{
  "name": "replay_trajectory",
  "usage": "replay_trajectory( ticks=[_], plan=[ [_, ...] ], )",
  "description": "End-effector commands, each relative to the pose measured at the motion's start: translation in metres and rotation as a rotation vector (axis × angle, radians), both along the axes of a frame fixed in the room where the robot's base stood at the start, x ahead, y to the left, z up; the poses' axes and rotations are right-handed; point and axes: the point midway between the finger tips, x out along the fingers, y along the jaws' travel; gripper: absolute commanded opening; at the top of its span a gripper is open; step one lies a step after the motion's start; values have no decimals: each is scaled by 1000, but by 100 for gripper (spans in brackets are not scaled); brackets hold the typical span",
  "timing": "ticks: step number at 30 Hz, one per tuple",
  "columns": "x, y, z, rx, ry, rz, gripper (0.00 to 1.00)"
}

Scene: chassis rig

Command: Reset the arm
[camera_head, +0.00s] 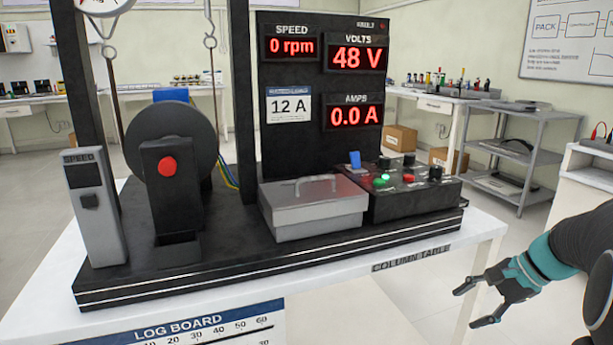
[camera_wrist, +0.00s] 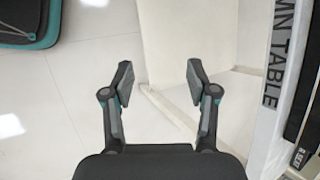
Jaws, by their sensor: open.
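My gripper (camera_head: 478,305) is at the lower right in the head view, in front of and to the right of the column table (camera_head: 400,282). Its two fingers are apart, with nothing between them. In the wrist view my gripper (camera_wrist: 158,88) is open and empty above the pale floor. The table's edge (camera_wrist: 262,125) runs along the right side of that view, apart from the fingers. My arm enters from the right edge of the head view, bent down towards the gripper.
The table carries a rig with a dark wheel (camera_head: 140,130), a red button (camera_head: 167,165), a grey lidded box (camera_head: 312,208), a control box (camera_head: 410,195) and a display panel (camera_head: 290,140) reading 0 rpm, 48 V, 0.0 A. A grey shelf cart (camera_head: 515,155) stands behind at right.

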Motion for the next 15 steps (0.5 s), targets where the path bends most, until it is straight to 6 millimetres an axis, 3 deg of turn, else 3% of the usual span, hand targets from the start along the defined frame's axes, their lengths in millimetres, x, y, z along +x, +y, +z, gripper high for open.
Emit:
replay_trajectory(
  ticks=[3, 15],
  plan=[
    [-32, 28, -7, -203, -29, 186, 58],
    [-119, 92, -12, -714, -166, 725, 58]
  ],
)
